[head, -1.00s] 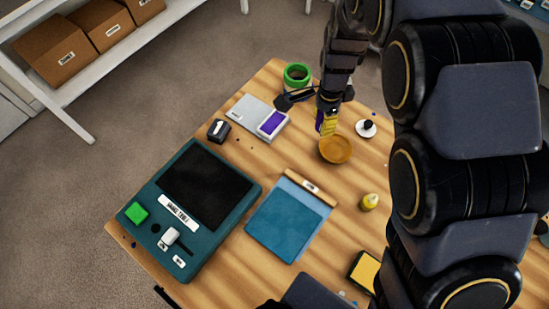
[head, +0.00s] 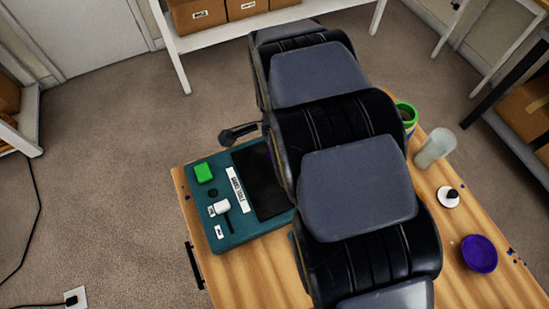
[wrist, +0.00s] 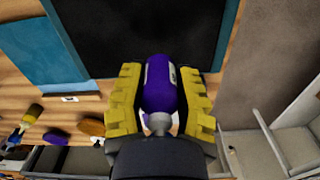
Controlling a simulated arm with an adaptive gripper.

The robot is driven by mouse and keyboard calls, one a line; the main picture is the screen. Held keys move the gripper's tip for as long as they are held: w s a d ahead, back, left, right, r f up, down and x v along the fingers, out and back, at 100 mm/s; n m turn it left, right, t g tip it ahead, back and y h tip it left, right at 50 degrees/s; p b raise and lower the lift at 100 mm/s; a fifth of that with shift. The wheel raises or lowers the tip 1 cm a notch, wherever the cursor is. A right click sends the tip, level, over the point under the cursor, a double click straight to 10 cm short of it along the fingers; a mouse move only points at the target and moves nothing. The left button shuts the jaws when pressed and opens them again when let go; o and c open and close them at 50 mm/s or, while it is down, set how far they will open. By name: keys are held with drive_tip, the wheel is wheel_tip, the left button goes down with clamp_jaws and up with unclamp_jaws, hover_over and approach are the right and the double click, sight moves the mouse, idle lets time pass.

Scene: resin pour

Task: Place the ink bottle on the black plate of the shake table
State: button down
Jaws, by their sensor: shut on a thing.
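The ink bottle (wrist: 160,84) is purple with a grey neck, and it sits between the yellow pads of my gripper (wrist: 160,98) in the wrist view. My gripper is shut on it. The teal shake table (head: 215,238) stands at the left of the wooden table in the head view. Its black plate (head: 265,192) is partly hidden by my arm. In the wrist view the black plate (wrist: 125,22) fills the top, and the bottle overlaps its edge in the picture. I cannot tell the bottle's height over it.
The shake table carries a green button (head: 204,172) and a white slider knob (head: 221,208). A blue mat (wrist: 50,52) lies beside it. A green-rimmed cup (head: 405,113), a translucent cup (head: 436,147) and a purple bowl (head: 480,254) stand at the right.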

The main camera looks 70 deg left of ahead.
drive_tip(key=shift+f, duration=2.15)
drive_tip(key=shift+f, duration=0.15)
drive_tip(key=c, duration=0.8)
unclamp_jaws()
